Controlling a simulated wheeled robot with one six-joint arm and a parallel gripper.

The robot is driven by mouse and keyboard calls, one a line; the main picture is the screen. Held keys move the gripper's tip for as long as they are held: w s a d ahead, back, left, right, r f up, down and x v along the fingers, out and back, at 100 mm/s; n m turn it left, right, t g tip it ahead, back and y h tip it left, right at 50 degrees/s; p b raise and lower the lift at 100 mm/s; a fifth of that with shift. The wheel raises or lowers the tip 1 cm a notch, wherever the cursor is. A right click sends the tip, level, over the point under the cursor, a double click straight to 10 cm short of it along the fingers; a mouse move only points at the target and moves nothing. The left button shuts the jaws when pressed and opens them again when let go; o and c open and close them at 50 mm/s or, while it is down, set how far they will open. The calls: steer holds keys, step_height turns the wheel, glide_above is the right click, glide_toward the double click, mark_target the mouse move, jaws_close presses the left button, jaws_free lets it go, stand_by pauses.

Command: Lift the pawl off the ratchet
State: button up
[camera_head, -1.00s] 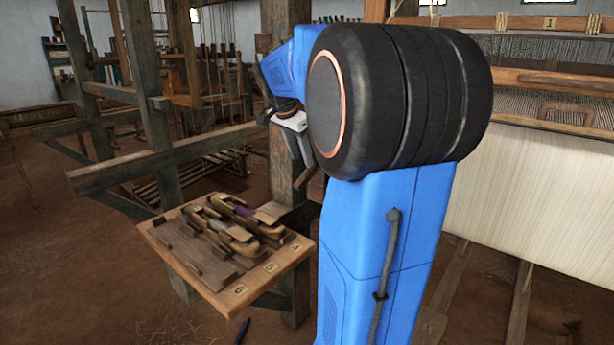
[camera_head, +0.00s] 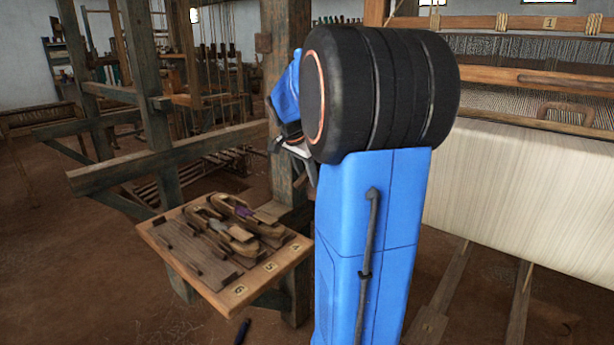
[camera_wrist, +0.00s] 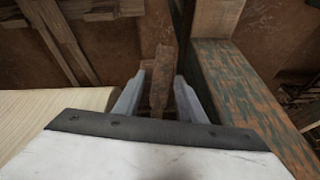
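My gripper (camera_wrist: 160,77) points ahead in the wrist view, its two grey fingers apart. A narrow, worn brown bar (camera_wrist: 161,72) shows between the fingers; it may be the pawl, with a gap visible on at least part of each side. I cannot tell whether either finger touches it. In the head view my gripper (camera_head: 301,152) is beside the dark wooden post and partly hidden by my arm. The ratchet cannot be made out in either view.
A weathered green-brown beam (camera_wrist: 235,90) runs close on the right in the wrist view; pale cloth (camera_wrist: 45,115) lies on the left. A wooden tray (camera_head: 205,283) with shuttles stands left of my arm. The loom's cloth (camera_head: 520,195) hangs at right.

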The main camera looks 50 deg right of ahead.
jaws_close()
steer(key=shift+a+r+y, duration=0.25)
steer(key=shift+r+y, duration=0.05)
steer(key=shift+r, duration=0.05)
steer(key=shift+o, duration=1.2)
jaws_free()
steer(key=v, duration=1.7)
steer(key=shift+r, duration=0.2)
steer(key=shift+w, duration=0.1)
